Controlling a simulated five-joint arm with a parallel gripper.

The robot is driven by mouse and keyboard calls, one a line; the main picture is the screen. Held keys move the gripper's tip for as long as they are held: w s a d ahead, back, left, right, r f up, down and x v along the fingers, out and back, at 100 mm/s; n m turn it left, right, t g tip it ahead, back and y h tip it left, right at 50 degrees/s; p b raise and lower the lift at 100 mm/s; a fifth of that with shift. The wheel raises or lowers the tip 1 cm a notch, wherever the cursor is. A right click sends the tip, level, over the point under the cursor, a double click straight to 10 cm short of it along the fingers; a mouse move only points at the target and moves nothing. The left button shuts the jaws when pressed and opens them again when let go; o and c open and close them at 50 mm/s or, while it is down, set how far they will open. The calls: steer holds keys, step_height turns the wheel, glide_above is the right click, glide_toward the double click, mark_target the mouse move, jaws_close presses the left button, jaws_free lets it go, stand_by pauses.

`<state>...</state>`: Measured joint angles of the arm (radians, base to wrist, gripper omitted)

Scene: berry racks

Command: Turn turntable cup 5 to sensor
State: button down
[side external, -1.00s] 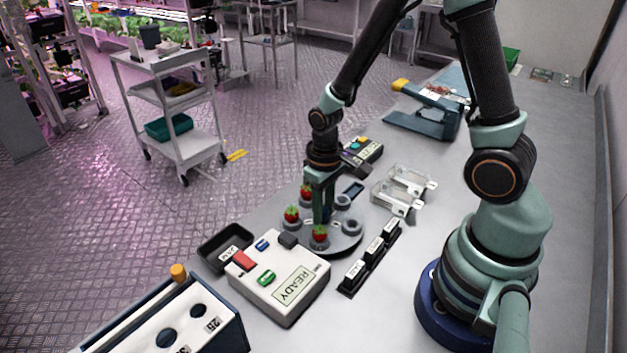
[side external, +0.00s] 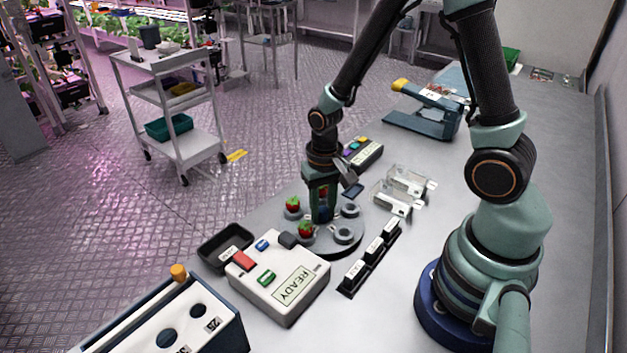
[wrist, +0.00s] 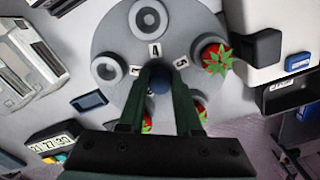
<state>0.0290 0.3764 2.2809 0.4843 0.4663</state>
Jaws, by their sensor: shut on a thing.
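The grey turntable (side external: 340,252) carries a ring of round cups. In the wrist view the top cup (wrist: 147,17), beside label 4, is empty. The left cup (wrist: 107,69) is empty, and its label is partly hidden by a finger. Two more strawberries show partly behind my fingers. A dark block (wrist: 262,47) on the white READY box (side external: 285,278) faces the strawberry cup; I cannot tell whether it is the sensor.
A black tray (side external: 218,247) lies left of the turntable. A black labelled rack (side external: 370,262) and clear containers (side external: 393,200) stand to its right.

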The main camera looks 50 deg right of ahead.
steer(key=shift+m, duration=0.6)
steer(key=c, duration=0.6)
jaws_free()
steer(key=shift+r, duration=0.1)
step_height(320, 180, up, 12)
steer(key=shift+r, duration=0.1)
stand_by(0.3)
step_height(320, 180, up, 11)
glide_above(323, 209)
stand_by(1.2)
